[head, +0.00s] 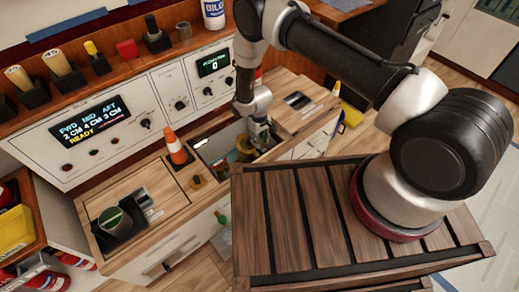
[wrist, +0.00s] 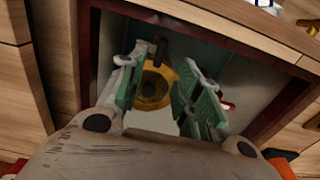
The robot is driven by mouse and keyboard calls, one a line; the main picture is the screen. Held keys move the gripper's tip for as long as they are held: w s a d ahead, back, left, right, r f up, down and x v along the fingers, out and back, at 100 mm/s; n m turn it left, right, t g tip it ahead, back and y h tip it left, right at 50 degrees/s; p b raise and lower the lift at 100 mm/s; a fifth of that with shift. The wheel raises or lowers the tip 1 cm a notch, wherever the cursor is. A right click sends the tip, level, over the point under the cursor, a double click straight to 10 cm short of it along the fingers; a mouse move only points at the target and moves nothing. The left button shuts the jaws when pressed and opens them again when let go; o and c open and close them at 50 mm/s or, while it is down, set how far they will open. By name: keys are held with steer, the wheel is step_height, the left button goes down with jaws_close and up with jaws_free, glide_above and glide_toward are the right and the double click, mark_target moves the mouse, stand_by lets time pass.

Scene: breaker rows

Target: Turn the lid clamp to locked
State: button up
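A yellow round fitting (wrist: 168,78) with a dark hollow centre sits in a recessed opening in the wooden counter. A short dark lever (wrist: 160,48) stands at its far edge. I cannot tell for sure which part is the lid clamp or how it is set. The yellow fitting also shows in the head view (head: 244,150), partly beside my gripper. My gripper (head: 258,134) reaches down into the opening. In the wrist view its green-padded fingers (wrist: 157,80) are spread apart, with the yellow fitting seen between them. I cannot tell whether they touch it.
Dark red walls (wrist: 84,55) edge the opening closely. An orange cone (head: 177,149) stands on the counter left of it. A panel with a lit display (head: 91,129) rises behind.

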mark_target(259, 150)
step_height(259, 150, down, 8)
steer(key=shift+r, duration=0.15)
stand_by(0.3)
jaws_close()
